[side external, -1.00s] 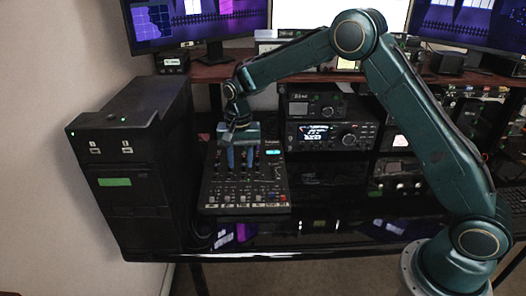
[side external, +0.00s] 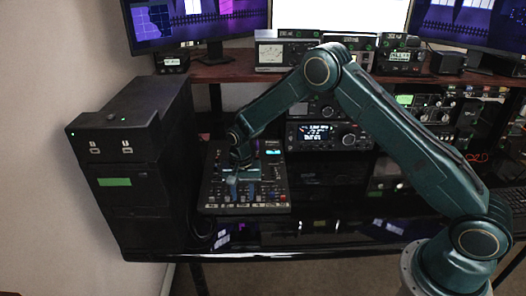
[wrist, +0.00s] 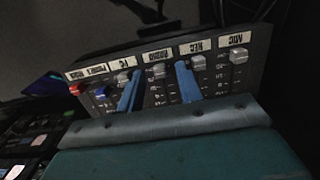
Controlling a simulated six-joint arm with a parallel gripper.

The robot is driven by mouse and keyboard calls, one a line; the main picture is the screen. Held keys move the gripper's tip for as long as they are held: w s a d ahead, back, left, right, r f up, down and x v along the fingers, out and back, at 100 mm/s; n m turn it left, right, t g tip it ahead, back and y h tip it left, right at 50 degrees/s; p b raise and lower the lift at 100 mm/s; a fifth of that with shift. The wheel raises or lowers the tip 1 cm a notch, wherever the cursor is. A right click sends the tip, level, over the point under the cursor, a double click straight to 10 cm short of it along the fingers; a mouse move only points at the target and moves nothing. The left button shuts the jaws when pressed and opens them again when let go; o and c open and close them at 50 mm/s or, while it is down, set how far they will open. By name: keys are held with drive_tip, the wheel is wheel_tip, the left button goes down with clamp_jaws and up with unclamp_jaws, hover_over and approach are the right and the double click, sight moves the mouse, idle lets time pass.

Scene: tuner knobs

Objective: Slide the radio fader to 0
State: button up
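A black mixer (side external: 278,190) with a row of faders lies on the desk; its faders are hard to make out in the side view. In the wrist view its labels read PHONES/MAIN, PC, RADIO, REC and MIC. The grey radio fader cap (wrist: 158,71) is below the RADIO label, between my two blue fingers. My gripper (wrist: 158,88) is open, with the fingers apart on either side of that cap. I cannot tell whether either finger touches it. In the side view my gripper (side external: 242,195) is low over the front half of the mixer.
The grey PC cap (wrist: 122,78) and REC cap (wrist: 195,48) are close to my fingers. The MIC cap (wrist: 238,56), a blue cap (wrist: 101,92) and a red cap (wrist: 77,89) are further out. A black computer tower (side external: 130,180) stands left of the mixer; a radio (side external: 325,136) is behind it.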

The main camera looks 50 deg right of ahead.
sight(243, 191)
drive_tip(key=shift+f, duration=0.25)
drive_tip(key=shift+c, duration=0.3)
clamp_jaws()
drive_tip(key=shift+w+d+r, duration=0.15)
drive_tip(key=shift+w+d, duration=0.65)
drive_tip(key=shift+w+d+r, duration=0.1)
drive_tip(key=shift+w+d, duration=0.65)
drive_tip(key=shift+w, duration=0.05)
drive_tip(key=shift+o, duration=0.3)
unclamp_jaws()
